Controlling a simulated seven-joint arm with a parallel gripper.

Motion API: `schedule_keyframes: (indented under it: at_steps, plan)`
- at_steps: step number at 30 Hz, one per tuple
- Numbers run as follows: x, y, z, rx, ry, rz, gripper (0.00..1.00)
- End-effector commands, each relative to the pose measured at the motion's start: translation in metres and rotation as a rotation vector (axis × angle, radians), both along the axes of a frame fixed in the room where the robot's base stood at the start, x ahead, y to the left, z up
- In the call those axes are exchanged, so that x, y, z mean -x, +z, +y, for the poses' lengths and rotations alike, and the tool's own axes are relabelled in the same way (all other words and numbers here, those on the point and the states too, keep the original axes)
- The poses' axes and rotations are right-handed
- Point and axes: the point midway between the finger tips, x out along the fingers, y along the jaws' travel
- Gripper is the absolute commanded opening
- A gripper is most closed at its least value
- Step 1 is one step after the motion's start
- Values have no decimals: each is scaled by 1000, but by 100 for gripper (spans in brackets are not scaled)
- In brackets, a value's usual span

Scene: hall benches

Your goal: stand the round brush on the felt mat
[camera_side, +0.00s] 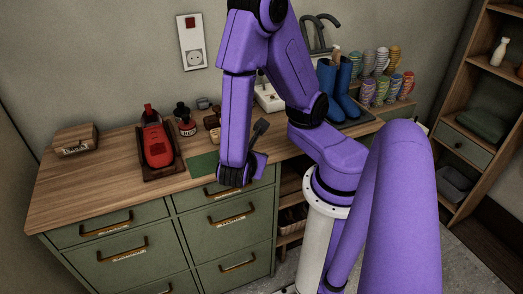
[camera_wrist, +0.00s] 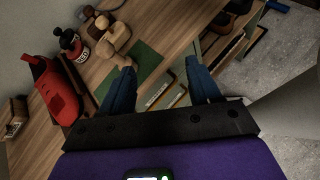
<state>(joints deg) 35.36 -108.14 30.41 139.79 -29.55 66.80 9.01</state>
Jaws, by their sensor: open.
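The felt mat is a flat green rectangle (camera_wrist: 146,62) on the bench near its front edge; it also shows in the side view (camera_side: 203,164), partly hidden by my arm. Behind it stands a cluster of small wooden, brush-like pieces (camera_wrist: 106,49). The round brush seems to be among them, but I cannot tell which piece it is. My gripper (camera_wrist: 162,70) is open and empty, its blue fingers spread over the bench's front edge. The left finger overlaps the mat in the wrist view, and the right one is past the edge.
A red shoe-like object (camera_side: 157,145) lies in a dark tray left of the mat. A dark bottle (camera_side: 185,122) stands behind, and a small wooden box (camera_side: 75,140) is at the far left. Bare wood lies front left.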

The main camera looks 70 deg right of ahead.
Motion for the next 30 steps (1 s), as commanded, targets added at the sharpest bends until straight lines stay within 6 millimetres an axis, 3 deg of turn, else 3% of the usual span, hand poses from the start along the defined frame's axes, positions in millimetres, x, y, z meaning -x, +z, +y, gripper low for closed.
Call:
schedule_keyframes:
  at_steps: [9,18,30]
  plan:
    - [35,28,28,-524,-256,13,62]
    - [56,66,56,-952,-400,17,62]
    - [61,78,63,-1061,-430,18,62]
